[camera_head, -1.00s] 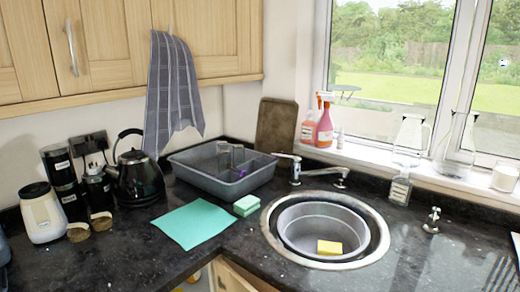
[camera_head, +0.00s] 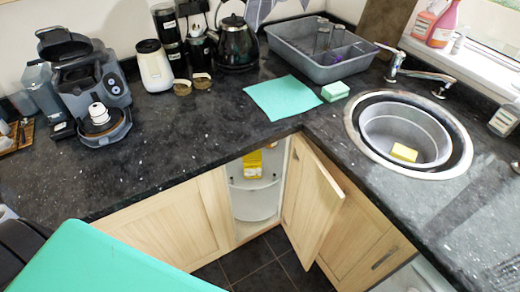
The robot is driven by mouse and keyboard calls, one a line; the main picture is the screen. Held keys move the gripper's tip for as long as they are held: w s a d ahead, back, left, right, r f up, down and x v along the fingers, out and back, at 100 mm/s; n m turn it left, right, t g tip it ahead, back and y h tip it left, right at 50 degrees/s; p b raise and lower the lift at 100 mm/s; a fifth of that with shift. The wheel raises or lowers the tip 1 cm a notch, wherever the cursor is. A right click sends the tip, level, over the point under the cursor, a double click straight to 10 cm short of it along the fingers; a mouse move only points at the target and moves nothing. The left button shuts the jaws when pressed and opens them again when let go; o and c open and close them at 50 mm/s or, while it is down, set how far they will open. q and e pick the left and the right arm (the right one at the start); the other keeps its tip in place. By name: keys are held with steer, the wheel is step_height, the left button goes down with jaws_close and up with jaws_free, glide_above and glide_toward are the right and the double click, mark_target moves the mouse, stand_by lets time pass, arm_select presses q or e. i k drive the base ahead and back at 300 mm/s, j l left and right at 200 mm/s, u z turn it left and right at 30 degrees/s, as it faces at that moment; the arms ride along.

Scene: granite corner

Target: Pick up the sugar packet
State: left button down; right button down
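A yellow packet (camera_head: 253,163), which looks like the sugar packet, stands on a shelf inside the open corner cupboard (camera_head: 254,199) below the worktop. Its upper part is partly hidden under the counter edge, and I cannot read its label. The wooden cupboard door (camera_head: 311,201) stands open to the right of the opening. Neither of my grippers shows in the head view, so I cannot see how they stand relative to the packet.
The dark granite worktop (camera_head: 190,130) carries a coffee machine (camera_head: 88,85), a white jar (camera_head: 153,65), a kettle (camera_head: 235,45), a green cloth (camera_head: 288,97) and a grey basin (camera_head: 320,50). The sink (camera_head: 410,133) is right. A large teal surface (camera_head: 105,265) blocks the lower left.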

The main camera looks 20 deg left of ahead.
mark_target(252, 161)
steer(key=k+j+z, duration=0.15)
steer(key=j+z, duration=0.35)
steer(key=k+j+z, duration=0.25)
steer(key=j+z, duration=0.25)
steer(key=k+j+z, duration=0.2)
steer(key=z, duration=0.25)
steer(key=k, duration=0.1)
